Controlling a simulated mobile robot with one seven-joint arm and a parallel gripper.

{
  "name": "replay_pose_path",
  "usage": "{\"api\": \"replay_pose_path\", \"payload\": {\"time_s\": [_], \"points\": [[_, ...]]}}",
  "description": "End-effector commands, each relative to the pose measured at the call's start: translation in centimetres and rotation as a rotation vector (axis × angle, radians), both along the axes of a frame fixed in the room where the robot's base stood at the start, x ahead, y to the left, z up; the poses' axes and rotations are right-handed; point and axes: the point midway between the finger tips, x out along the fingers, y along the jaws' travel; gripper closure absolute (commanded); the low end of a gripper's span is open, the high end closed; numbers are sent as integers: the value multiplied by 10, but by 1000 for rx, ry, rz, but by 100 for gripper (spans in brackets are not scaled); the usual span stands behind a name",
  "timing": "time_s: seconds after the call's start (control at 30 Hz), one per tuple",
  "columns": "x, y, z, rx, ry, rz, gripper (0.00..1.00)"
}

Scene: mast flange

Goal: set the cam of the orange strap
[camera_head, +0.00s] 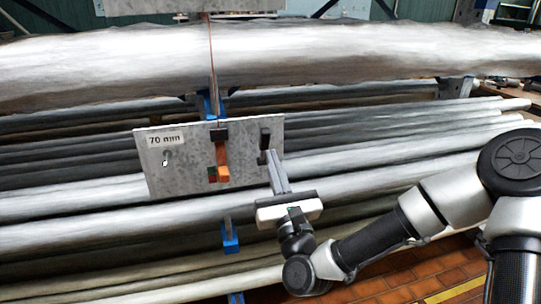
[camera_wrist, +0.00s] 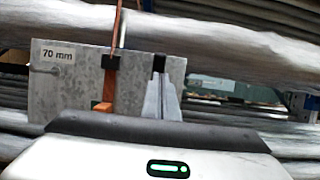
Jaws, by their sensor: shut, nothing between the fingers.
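A grey plate (camera_head: 185,165) labelled "70 mm" hangs in front of the pipes; it also shows in the wrist view (camera_wrist: 75,85). The orange strap (camera_head: 222,156) runs down over the plate through a black block (camera_head: 219,135). At its lower end sits an orange block with a dark part marked red and green (camera_head: 212,174). Right of the strap stands a dark upright piece (camera_head: 265,139). I cannot tell which part is the cam. My gripper (camera_head: 273,157) is shut and empty, its tips close to the dark piece (camera_wrist: 159,63); contact is unclear.
A thick, pale wrapped bundle (camera_head: 300,55) lies across above the plate. Several long grey pipes (camera_head: 400,155) lie behind and below. A small knob (camera_head: 166,157) sits on the plate's left part. A blue bracket (camera_head: 230,238) is below the plate.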

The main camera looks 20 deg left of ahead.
Motion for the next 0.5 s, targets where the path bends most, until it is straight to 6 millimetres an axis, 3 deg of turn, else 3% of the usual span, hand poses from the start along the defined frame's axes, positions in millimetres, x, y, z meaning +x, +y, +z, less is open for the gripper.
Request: {"api": "replay_pose_path", "payload": {"time_s": [0.2, 0.5], "points": [[16, 11, 8, 0, -1, 1, 100], [19, 12, 9, 0, 0, 0, 100]]}}
